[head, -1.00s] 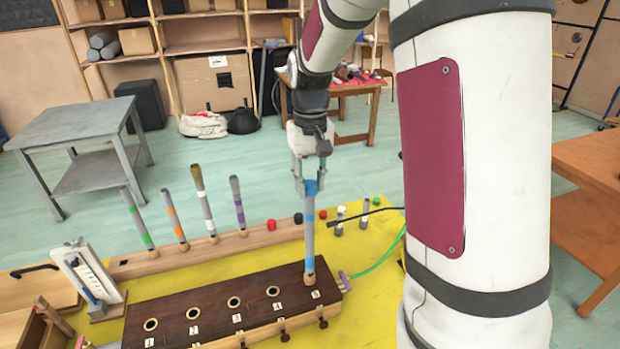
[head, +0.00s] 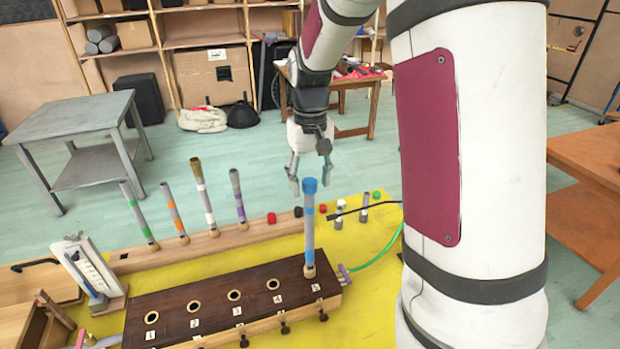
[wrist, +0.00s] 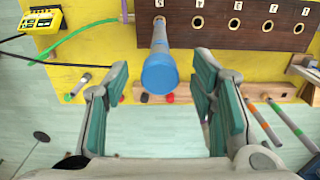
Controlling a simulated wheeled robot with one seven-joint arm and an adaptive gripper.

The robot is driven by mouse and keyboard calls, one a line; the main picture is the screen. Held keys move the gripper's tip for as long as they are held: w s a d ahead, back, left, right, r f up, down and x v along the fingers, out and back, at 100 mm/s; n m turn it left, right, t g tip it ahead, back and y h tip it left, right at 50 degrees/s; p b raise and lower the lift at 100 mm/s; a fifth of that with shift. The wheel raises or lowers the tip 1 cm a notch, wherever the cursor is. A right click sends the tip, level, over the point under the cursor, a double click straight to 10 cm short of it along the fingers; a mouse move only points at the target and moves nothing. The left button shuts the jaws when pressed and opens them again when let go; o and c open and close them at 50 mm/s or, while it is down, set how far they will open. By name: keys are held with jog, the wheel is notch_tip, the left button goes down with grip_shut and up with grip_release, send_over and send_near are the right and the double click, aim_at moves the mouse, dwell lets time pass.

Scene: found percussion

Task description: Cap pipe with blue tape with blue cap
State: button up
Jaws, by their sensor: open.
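The pipe with blue tape (head: 309,235) stands upright in the hole marked 5 of the dark wooden block (head: 217,306). The blue cap (head: 310,185) sits on the pipe's top end. The cap also shows in the wrist view (wrist: 160,73), covering the pipe's near end, between and beyond my fingers. My gripper (head: 309,185) is open and empty, its fingers apart from the cap, a little behind and above it in the head view. In the wrist view my gripper (wrist: 163,92) has clear gaps on both sides of the cap.
Several pipes with green, orange, white and purple tape stand in a wooden rack (head: 180,250) behind the block. Red, black and green caps lie near short pipes on the yellow mat (head: 375,235). A green hose (head: 380,250) curves at the right. Holes 1 to 3 are empty.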

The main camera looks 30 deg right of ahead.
aim_at(310, 182)
notch_tip(310, 182, up, 12)
dwell(0.5)
dwell(0.4)
jog(key=s+a+f+n+t+b, duration=0.1)
jog(key=s+a+t+b, duration=0.1)
jog(key=s+a, duration=0.3)
jog(key=s+a+f+n+t+b, duration=0.1)
jog(key=s+a+t+b, duration=0.1)
jog(key=s+a, duration=0.4)
jog(key=s+t, duration=0.1)
jog(key=s, duration=0.4)
jog(key=shift+s+a+f+t, duration=0.15)
jog(key=shift+a+f+t, duration=0.1)
jog(key=shift+f+t, duration=0.1)
dwell(0.9)
